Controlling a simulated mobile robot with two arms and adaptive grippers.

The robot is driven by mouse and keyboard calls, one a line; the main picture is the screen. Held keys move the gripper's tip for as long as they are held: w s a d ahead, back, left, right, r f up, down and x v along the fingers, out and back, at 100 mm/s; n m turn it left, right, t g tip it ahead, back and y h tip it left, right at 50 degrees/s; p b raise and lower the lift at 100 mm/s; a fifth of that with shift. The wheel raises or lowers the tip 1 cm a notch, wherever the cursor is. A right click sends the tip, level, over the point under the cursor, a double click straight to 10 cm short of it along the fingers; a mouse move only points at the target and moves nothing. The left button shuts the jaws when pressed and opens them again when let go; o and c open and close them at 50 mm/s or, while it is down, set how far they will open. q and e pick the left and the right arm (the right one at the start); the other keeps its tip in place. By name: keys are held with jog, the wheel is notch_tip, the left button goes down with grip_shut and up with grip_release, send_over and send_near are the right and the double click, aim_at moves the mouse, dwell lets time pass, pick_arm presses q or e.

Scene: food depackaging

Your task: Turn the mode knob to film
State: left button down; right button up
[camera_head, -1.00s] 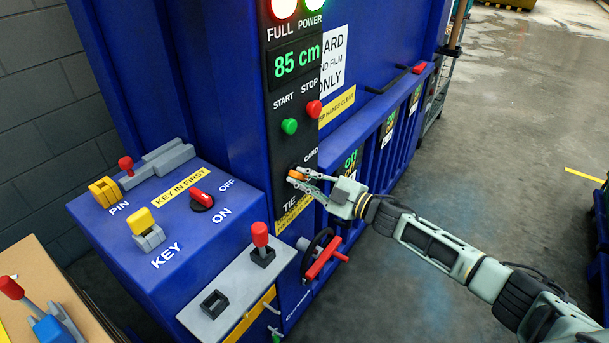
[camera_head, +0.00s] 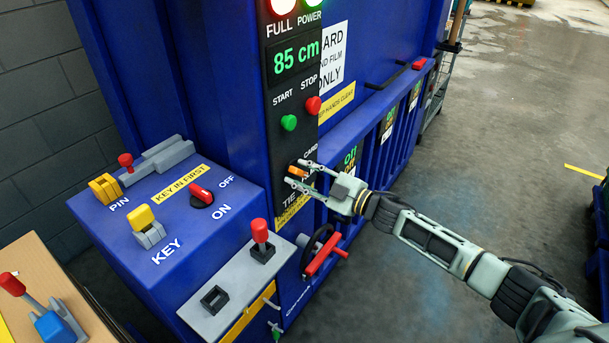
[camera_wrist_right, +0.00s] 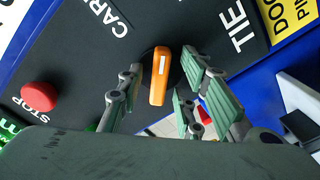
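The orange mode knob (camera_head: 297,171) sits on the black control panel, between the CARD and TIE labels. In the right wrist view the knob (camera_wrist_right: 160,76) is a narrow orange handle with a white line, standing roughly vertical in the picture. CARD is to its upper left and TIE to its upper right. The FILM label cannot be read; my gripper covers much of that area in the head view. My right gripper (camera_head: 301,171) is open, with its fingers (camera_wrist_right: 166,105) apart on both sides of the knob and visible gaps. My left gripper is out of view.
The red stop button (camera_head: 313,105) and green start button (camera_head: 289,122) are above the knob. A red-handled wheel (camera_head: 322,254) sticks out below. The blue key box (camera_head: 172,215) stands at the left. Open floor lies to the right.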

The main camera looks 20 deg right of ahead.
jog(key=shift+s+d, duration=0.1)
jog(key=v, duration=1.1)
jog(key=shift+s+d, duration=0.25)
jog(key=shift+s, duration=0.05)
jog(key=s+d+f+m+h, duration=0.1)
jog(key=d+f+m+h, duration=0.2)
jog(key=f, duration=0.6)
jog(key=d+f+m+h, duration=0.3)
jog(key=f, duration=0.6)
jog(key=s+d+f+m+g+h, duration=0.1)
jog(key=s+f+m, duration=0.1)
jog(key=s+f, duration=0.35)
jog(key=s+f+m+g+h+b, duration=0.1)
jog(key=s+f+g+h, duration=0.15)
jog(key=f, duration=0.65)
jog(key=s+d+f+m+g+h, duration=0.1)
jog(key=s+f+m, duration=0.1)
jog(key=s+f, duration=0.4)
jog(key=s+a+f+m+g, duration=0.2)
jog(key=s+a+f+g, duration=0.15)
jog(key=s+f, duration=1)
jog(key=s+a+f+g, duration=0.2)
jog(key=s+a+f, duration=0.1)
jog(key=s, duration=0.8)
jog(key=s+a+f+m+g, duration=0.1)
jog(key=s+a+f+g, duration=0.2)
jog(key=s, duration=0.9)
jog(key=shift+a+f+b, duration=0.3)
jog(key=shift+a+f, duration=0.1)
jog(key=shift+a, duration=0.6)
